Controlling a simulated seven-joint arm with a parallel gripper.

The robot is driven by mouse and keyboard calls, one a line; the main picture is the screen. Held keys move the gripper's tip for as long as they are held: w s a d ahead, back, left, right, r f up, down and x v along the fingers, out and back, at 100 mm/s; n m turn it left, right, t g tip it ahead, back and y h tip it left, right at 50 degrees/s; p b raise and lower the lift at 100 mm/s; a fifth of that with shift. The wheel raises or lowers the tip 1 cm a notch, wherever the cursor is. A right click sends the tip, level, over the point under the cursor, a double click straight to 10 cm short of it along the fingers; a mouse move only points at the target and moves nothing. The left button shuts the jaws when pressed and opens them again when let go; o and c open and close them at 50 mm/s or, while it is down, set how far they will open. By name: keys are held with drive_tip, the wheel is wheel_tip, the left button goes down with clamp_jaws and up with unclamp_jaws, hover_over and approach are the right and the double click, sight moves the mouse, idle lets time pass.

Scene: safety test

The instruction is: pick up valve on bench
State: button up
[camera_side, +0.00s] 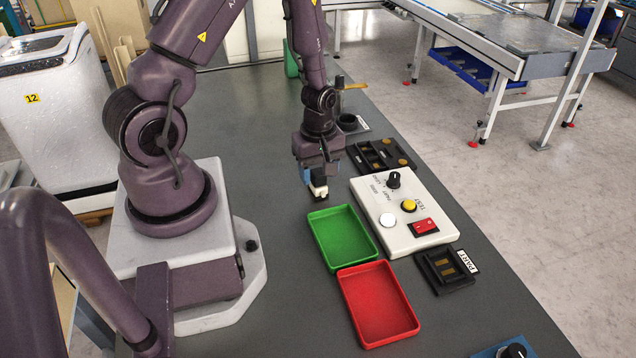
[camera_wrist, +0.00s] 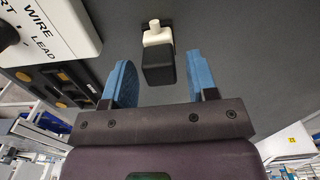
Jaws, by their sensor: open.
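The valve, a small part with a black block body and a white end with a short round stub, shows in the wrist view (camera_wrist: 158,62). It also shows in the side view (camera_side: 319,190), low at the bench under my gripper. My gripper (camera_side: 316,173) points down with its jaws apart. In the wrist view its two blue fingers stand left and right of the black body (camera_wrist: 160,78), with a gap on each side. Neither finger visibly touches the valve. I cannot tell how far down the fingers reach along it.
A white test box (camera_side: 432,238) with knob and buttons stands right of the valve. A green tray (camera_side: 343,266) and red tray (camera_side: 409,335) lie nearer the camera. A black slotted holder (camera_side: 375,164) is behind the box, a PART holder (camera_side: 440,284) in front. Bench left of the trays is clear.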

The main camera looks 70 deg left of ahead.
sight(318, 172)
drive_tip(key=c, duration=0.9)
drive_tip(key=shift+o, duration=0.2)
drive_tip(key=shift+r, duration=3.25)
